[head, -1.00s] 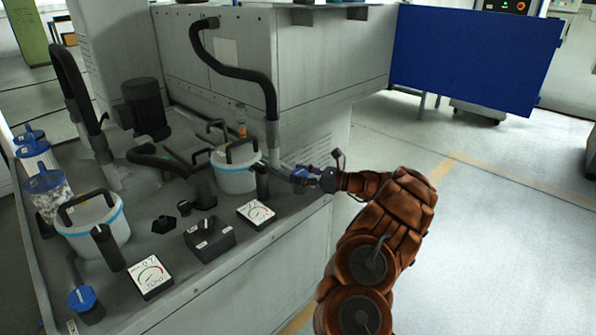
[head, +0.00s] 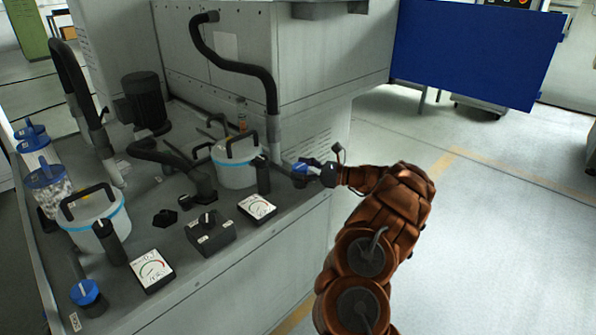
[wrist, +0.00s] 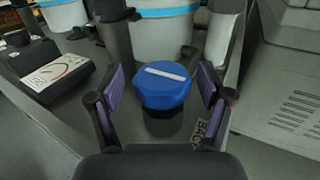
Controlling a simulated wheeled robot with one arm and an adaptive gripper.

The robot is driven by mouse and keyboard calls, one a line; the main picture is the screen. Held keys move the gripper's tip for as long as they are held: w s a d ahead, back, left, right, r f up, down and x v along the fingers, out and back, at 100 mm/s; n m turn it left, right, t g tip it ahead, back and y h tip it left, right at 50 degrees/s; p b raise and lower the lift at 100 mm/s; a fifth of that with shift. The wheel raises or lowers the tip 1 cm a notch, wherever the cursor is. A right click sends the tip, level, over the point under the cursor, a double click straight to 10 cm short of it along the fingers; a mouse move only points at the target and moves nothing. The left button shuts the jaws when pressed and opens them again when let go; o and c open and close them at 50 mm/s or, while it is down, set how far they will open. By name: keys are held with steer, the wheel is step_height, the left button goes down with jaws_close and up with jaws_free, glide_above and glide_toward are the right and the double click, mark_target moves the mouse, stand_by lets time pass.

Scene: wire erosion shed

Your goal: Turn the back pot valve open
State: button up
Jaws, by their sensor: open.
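The back pot valve is a blue faceted knob (wrist: 164,84) with a white bar on top and a dark base. It stands at the bench's right end, beside the back pot (head: 236,165), a white pot with a blue band. In the wrist view the knob sits between the two open, purple-padded fingers of my gripper (wrist: 160,98), with a gap on each side. A label reading "BACK" (wrist: 208,128) lies by the right finger. In the head view my gripper (head: 306,172) reaches in from the right and partly hides the blue knob (head: 300,167).
The front pot (head: 95,222) and another blue knob (head: 86,292) stand at the left. A black switch box (head: 210,234) and two gauges, one near the back pot (head: 257,207), are on the bench. A dark upright handle (head: 262,175) stands close to my gripper.

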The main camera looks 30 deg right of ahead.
steer(key=v, duration=1.2)
stand_by(0.3)
